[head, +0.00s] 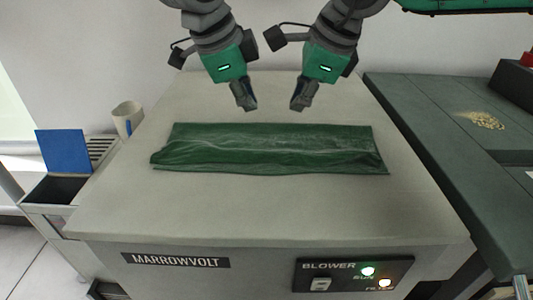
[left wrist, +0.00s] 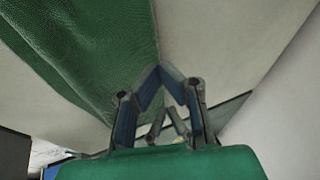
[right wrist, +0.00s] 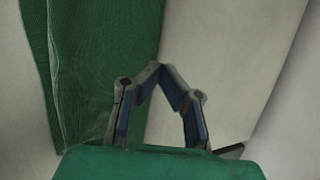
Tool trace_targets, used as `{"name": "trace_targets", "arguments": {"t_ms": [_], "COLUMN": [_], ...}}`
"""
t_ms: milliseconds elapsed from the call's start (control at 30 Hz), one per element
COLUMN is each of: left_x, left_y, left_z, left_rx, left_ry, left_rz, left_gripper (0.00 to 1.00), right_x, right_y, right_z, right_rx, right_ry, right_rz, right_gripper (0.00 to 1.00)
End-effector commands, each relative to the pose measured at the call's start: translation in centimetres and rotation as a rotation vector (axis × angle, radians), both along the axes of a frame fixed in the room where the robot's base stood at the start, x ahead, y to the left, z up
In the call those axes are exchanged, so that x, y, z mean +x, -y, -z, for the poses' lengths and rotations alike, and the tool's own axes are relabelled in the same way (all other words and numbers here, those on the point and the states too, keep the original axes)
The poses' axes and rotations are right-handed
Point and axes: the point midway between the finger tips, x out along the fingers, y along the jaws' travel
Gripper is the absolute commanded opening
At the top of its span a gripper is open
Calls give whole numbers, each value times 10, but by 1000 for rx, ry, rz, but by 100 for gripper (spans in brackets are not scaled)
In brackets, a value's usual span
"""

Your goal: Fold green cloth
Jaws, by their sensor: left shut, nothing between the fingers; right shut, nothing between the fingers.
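The green cloth (head: 270,148) lies on the grey table top as a long narrow band, wider left to right than front to back. Its surface is wrinkled, with a layer edge running along it. It also shows in the left wrist view (left wrist: 95,45) and in the right wrist view (right wrist: 110,60). My left gripper (head: 251,108) is shut and empty, above the table just beyond the cloth's far edge. My right gripper (head: 296,108) is shut and empty beside it, also beyond the far edge. Neither gripper appears to touch the cloth.
The grey table (head: 260,215) is clear in front of and around the cloth. A blue panel (head: 63,151) and a beige cup (head: 128,118) stand at the left. A dark green bench (head: 440,120) with a small pale pile (head: 487,120) adjoins at the right. A wall is behind.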

Motion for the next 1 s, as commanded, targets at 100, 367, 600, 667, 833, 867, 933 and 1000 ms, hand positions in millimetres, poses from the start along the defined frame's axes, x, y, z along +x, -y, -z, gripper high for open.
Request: {"name": "trace_targets", "arguments": {"t_ms": [100,367,600,667,833,867,933,1000], "left_x": [2,1,2,2,2,2,2,3], "left_y": [3,5,4,4,4,4,4,4], "left_z": [9,8,25,31,41,38,29,10], "left_rx": [-1,-1,0,0,0,0,-2,-4], "left_ry": [-2,-2,-3,-3,-2,-2,1,4], "left_rz": [-1,-2,-2,-2,-3,-3,-4,-4], "left_gripper": [0,0,0,0,0,0,0,0], "right_x": [2,1,2,2,2,2,2,2], "right_y": [-3,-4,-4,-4,-4,-4,-4,-4], "right_z": [9,9,25,32,41,38,29,11], "right_rx": [0,0,-1,-1,-1,-1,0,2], "right_ry": [-3,-2,-3,-3,-2,-2,0,2], "right_rz": [2,3,3,3,3,3,3,5], "right_gripper": [0,0,0,0,0,0,0,0]}}
